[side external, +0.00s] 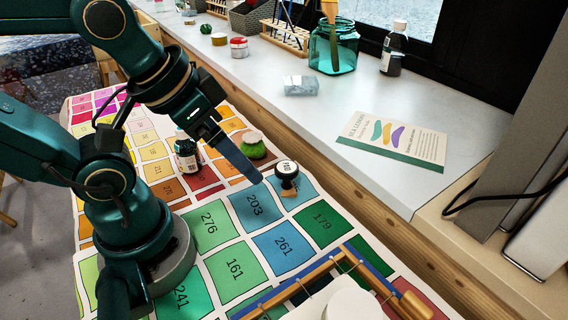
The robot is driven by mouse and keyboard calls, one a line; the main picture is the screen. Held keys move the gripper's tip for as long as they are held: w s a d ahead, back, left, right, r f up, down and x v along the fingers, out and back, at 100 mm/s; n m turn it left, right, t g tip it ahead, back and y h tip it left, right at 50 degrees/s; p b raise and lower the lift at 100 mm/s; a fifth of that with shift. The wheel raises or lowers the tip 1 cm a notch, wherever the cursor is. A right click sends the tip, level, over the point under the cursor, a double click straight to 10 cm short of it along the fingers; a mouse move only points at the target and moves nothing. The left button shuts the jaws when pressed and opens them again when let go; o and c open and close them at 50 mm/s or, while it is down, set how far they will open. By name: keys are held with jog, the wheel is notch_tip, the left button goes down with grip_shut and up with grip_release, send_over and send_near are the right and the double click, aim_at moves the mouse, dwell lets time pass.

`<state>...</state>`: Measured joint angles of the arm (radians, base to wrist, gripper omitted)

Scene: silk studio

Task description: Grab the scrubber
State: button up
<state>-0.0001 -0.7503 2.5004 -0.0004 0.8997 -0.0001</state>
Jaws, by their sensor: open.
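A round object with a pale top and a fuzzy green lower part (254,148) sits on the colour chart cloth, and it looks like the scrubber. A black round-topped tool with a white label (287,172) stands just right of my gripper, on a brownish base. My gripper (254,178) points down and right over the chart, between and in front of these two objects. It is open, with nothing seen in it. Its fingers are seen nearly edge-on, so the gap between them is hidden.
A dark jar with a label (186,154) stands left of my gripper. The numbered chart (222,228) covers the table. A wooden frame (333,262) lies at the front. On the raised white sill (330,112) are a teal glass jar (333,48), a bottle (393,50) and a card (392,140).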

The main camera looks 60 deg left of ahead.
dwell(0.4)
jog(key=shift+o, duration=1)
